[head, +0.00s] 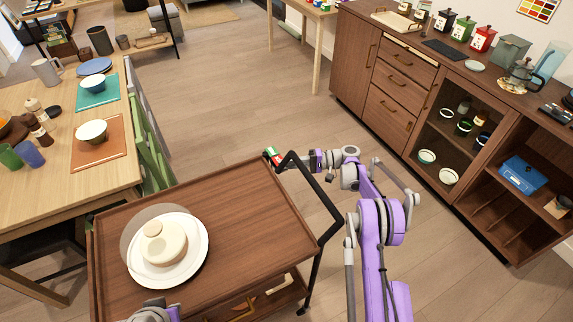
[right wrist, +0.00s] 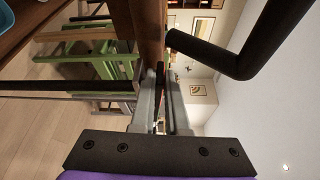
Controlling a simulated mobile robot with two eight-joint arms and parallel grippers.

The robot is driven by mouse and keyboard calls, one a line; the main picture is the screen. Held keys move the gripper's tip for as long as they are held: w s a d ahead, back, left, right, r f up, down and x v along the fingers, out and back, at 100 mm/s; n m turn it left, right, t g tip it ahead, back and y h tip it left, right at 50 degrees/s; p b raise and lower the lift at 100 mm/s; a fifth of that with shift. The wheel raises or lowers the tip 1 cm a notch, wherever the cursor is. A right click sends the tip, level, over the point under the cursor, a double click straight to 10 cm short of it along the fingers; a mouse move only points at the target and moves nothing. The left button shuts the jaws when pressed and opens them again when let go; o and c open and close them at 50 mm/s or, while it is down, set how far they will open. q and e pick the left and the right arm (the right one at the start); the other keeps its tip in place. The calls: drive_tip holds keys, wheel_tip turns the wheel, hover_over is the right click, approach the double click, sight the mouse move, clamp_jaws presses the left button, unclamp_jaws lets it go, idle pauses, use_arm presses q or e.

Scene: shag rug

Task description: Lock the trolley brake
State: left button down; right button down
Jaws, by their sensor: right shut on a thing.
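The trolley (head: 235,210) has a brown wooden top and a black bent handle (head: 318,190) at its right side. A small red and green piece, seemingly the brake (head: 273,156), sits at its far right corner. My right gripper (head: 285,161) is at that corner, shut on this piece. In the right wrist view my right gripper's grey fingers (right wrist: 162,100) lie close together beside the trolley's wooden edge (right wrist: 150,30); the held part is mostly hidden between them. Part of my left arm shows at the bottom edge; its fingers are out of view.
A dining table (head: 50,180) with bowls and green chairs (head: 150,140) is at the left. A wooden cabinet (head: 400,90) stands at the right. Floor between is clear.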

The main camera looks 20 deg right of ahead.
drive_tip(key=c, duration=1.2)
unclamp_jaws()
